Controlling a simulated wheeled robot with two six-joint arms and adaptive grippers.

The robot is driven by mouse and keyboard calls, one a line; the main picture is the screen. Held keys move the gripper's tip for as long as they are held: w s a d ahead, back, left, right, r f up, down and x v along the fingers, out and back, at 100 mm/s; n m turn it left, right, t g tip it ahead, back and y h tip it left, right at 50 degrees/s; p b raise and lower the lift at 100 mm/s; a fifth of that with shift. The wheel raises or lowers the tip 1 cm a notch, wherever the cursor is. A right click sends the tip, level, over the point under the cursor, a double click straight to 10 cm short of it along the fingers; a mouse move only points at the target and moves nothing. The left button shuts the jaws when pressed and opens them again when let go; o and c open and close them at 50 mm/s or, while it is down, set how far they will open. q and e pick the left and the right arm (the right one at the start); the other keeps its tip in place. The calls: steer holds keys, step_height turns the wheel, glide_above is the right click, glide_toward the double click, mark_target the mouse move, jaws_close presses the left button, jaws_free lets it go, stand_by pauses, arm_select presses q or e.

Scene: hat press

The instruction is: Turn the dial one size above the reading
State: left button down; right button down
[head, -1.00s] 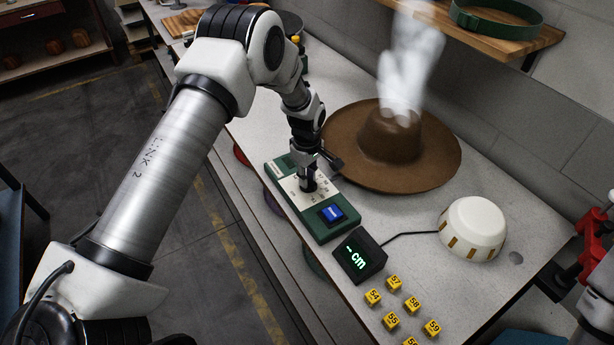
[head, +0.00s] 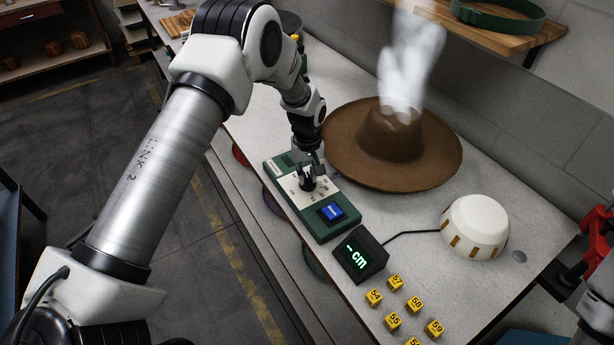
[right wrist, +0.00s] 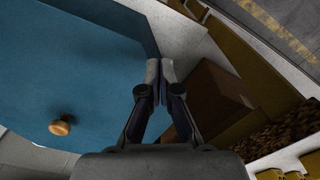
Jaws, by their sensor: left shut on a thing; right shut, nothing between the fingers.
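The dial (head: 308,184) is a dark knob on a pale scale plate (head: 325,195) of a green box (head: 318,229). My left gripper (head: 310,172) points down and is shut on the dial; its fingers hide part of the knob and scale, and the setting is too small to read. A blue button (head: 331,212) is on the near end of the box. The black display (head: 360,254) shows a dash and "cm" in green, with no number. My right gripper (right wrist: 160,82) is shut and empty in the right wrist view.
A wide brown hat (head: 393,145) lies behind the box, with white steam above it. A cream round device (head: 474,227) is wired to the display. Several yellow number blocks (head: 394,282) stand in front. The right wrist view shows a blue surface (right wrist: 75,75) with a wooden knob.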

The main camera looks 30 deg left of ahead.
mark_target(308, 177)
arm_select(q)
steer(key=m, duration=0.2)
steer(key=m+b, duration=0.1)
steer(key=m, duration=0.2)
steer(key=shift+s+d+f+m, duration=0.1)
steer(key=shift+s+f+m, duration=0.1)
steer(key=shift+m, duration=0.1)
stand_by(0.5)
steer(key=c, duration=1.1)
jaws_free()
steer(key=shift+w, duration=0.2)
steer(key=shift+w+r, duration=0.1)
step_height(308, 177, up, 12)
steer(key=shift+f, duration=0.1)
